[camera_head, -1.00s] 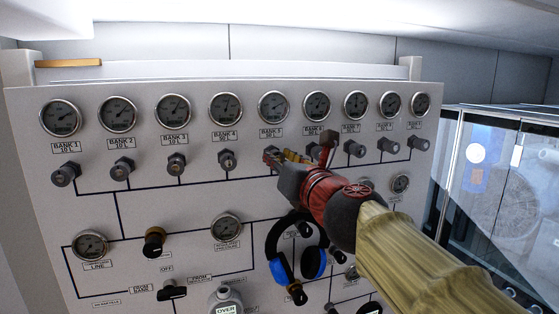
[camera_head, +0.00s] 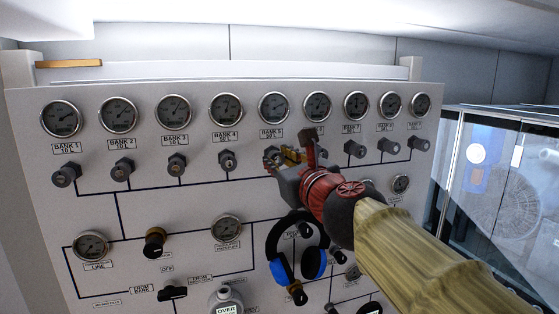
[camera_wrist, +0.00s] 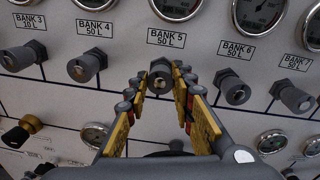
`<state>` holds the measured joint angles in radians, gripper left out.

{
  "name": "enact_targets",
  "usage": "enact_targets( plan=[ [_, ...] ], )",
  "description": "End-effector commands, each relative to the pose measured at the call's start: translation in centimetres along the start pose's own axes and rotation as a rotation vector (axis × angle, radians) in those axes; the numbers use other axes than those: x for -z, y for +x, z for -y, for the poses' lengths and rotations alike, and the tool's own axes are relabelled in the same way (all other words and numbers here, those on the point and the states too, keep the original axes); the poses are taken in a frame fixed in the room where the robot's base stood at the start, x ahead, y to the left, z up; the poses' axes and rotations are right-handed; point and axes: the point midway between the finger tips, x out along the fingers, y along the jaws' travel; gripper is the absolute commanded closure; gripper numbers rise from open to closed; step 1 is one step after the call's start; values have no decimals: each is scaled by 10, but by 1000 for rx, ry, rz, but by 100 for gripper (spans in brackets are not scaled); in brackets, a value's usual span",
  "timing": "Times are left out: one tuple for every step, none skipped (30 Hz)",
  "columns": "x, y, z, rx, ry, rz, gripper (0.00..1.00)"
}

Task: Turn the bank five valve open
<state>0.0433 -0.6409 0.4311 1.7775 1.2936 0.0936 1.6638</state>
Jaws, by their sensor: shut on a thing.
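The bank five valve (camera_wrist: 160,78) is a dark grey knob with a hex base on the panel, below its BANK 5 label (camera_wrist: 173,38). In the wrist view my gripper (camera_wrist: 157,85) has its two yellow-padded fingers on either side of this knob, shut on it. In the head view my gripper (camera_head: 285,158) reaches the panel from the lower right. It hides most of the bank five valve there, below the bank five gauge (camera_head: 273,108). How far the knob is turned cannot be told.
The bank four valve (camera_wrist: 87,67) stands close to the left and the bank six valve (camera_wrist: 232,88) close to the right. A row of gauges runs above. Blue and black headphones (camera_head: 297,250) hang below my gripper. A glass-fronted cabinet (camera_head: 500,190) stands at the right.

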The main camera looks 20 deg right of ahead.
Motion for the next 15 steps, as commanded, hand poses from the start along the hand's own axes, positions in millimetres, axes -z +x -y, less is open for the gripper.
enact_targets(
  plan=[
    [-1, 0, 0, 0, -44, -2, 100],
    [-1, 0, 0, 1, -72, -4, 100],
    [-1, 0, 0, 1, -110, -5, 100],
    [-1, 0, 0, 2, -139, -7, 100],
    [-1, 0, 0, 2, -167, -8, 100],
    [-1, 0, 0, 2, -205, -10, 100],
    [-1, 0, -1, 2, -234, -11, 100],
    [-1, 0, -1, 3, -263, -13, 100],
    [-2, 0, -1, 3, -301, -14, 100],
    [-1, 0, -1, 3, -329, -16, 100],
    [-1, 0, -1, 3, -358, -18, 100],
    [-1, 0, -1, 4, -396, -20, 100],
    [-1, 0, -2, 4, -424, -21, 100],
    [-2, 0, -2, 5, -452, -22, 100],
    [-2, 0, -2, 5, -490, -24, 100]
  ],
)
